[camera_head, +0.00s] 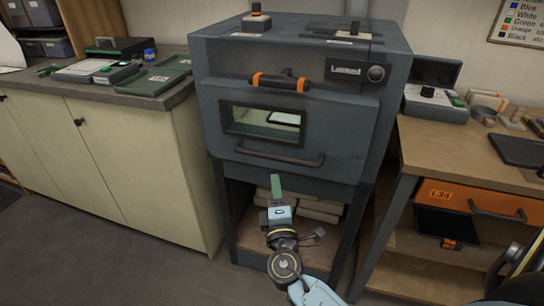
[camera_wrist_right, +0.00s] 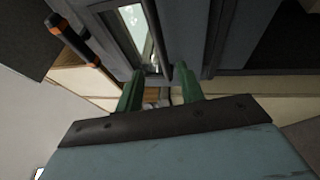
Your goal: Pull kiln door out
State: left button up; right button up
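The kiln (camera_head: 218,70) is a dark blue-grey box on a stand. Its front door (camera_head: 340,120) is closed, with a window (camera_head: 262,122) and a dark bar handle (camera_head: 280,158) below it. An orange and black handle (camera_head: 280,84) sits above the window; it also shows in the right wrist view (camera_wrist_right: 72,40). My right gripper (camera_head: 277,184) points up, just below the bar handle. In the right wrist view its green fingers (camera_wrist_right: 157,82) are apart, with the dark bar (camera_wrist_right: 155,35) ahead between them. Contact with the bar cannot be told. My left gripper is not in view.
Pale blocks (camera_head: 318,212) lie on the shelf below. A cabinet (camera_head: 130,150) stands at left, a wooden bench (camera_head: 450,145) with an orange drawer (camera_head: 440,195) at right.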

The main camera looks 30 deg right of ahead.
aim_at(272, 159)
jog(key=x, duration=1.1)
jog(key=shift+w+f+p, duration=0.1)
jog(key=shift+w+p, duration=0.1)
jog(key=shift+p, duration=0.1)
jog(key=shift+c, duration=0.4)
grip_shut()
